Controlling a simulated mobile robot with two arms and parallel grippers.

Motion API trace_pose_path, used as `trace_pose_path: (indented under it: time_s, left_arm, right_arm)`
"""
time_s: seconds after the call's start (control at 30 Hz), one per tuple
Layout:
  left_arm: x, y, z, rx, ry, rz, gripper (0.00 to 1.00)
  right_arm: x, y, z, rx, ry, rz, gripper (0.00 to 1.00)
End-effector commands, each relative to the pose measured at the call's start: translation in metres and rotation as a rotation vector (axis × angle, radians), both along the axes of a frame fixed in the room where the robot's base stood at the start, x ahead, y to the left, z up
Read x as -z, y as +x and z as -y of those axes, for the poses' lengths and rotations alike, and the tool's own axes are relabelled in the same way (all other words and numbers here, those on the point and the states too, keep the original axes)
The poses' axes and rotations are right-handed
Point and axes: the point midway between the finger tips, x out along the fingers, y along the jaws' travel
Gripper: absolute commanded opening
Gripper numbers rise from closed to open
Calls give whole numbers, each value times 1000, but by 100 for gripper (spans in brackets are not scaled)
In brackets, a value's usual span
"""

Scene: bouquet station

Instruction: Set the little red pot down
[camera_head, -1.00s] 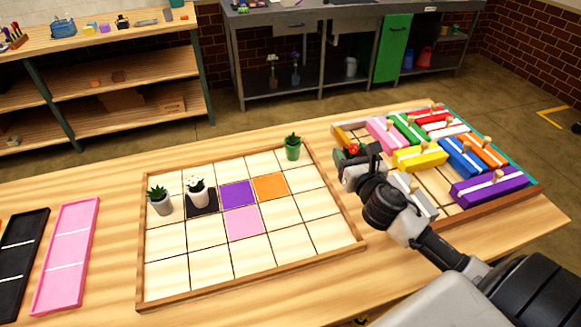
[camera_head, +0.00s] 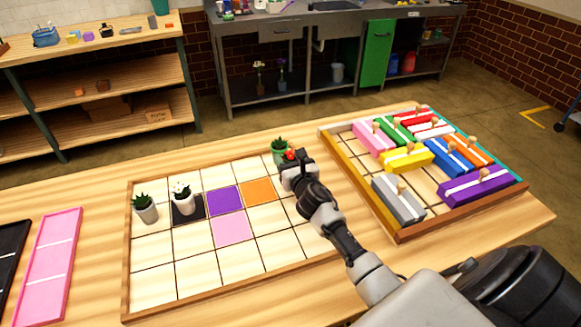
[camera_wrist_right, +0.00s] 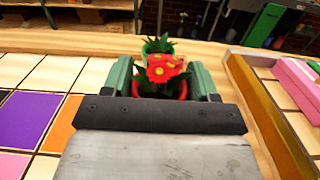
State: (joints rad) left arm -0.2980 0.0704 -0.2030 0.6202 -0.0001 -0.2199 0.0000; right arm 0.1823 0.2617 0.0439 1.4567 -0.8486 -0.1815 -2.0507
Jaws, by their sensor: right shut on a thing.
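The little red pot (camera_wrist_right: 180,91) with red flowers (camera_wrist_right: 163,69) shows in the right wrist view between the two fingers of my right gripper (camera_wrist_right: 160,85). The gripper is shut on it. In the head view the right gripper (camera_head: 292,168) is over the far right part of the wooden grid tray (camera_head: 245,290), and only the red flowers (camera_head: 290,155) show past it. The pot's base is hidden, so I cannot tell whether it touches the tray. A green potted plant (camera_head: 279,150) stands just behind it. My left gripper is not in view.
A white-flowered pot (camera_head: 183,201) and a grey pot with a plant (camera_head: 147,212) stand at the grid's left. Purple, orange and pink squares lie in the grid. A tray of coloured blocks (camera_head: 400,235) is at right. A pink tray (camera_head: 50,265) lies at left.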

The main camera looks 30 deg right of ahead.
Motion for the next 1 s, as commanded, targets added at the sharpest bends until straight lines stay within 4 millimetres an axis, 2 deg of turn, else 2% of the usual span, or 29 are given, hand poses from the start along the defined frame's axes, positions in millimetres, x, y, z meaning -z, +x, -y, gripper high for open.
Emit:
trace_pose_path:
  time_s: [0.03, 0.13, 0.53, 0.57, 0.7, 0.73, 1.0]
  left_arm:
    - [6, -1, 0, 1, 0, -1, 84]
    - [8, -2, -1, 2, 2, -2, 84]
    - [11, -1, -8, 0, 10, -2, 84]
    - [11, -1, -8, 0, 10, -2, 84]
    - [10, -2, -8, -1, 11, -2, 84]
    - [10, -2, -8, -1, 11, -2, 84]
    - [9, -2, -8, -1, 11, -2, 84]
  right_arm:
    - [11, 0, 0, 2, 6, 0, 19]
    - [19, 0, 0, 0, 3, 2, 19]
    - [24, 0, 0, -1, -1, 2, 19]
    - [25, 0, 0, 0, -1, 0, 60]
    - [24, 0, 0, 0, 0, 0, 82]
    - [24, 0, 0, 0, 0, 0, 84]
    - [22, 0, 0, 0, 0, 0, 84]
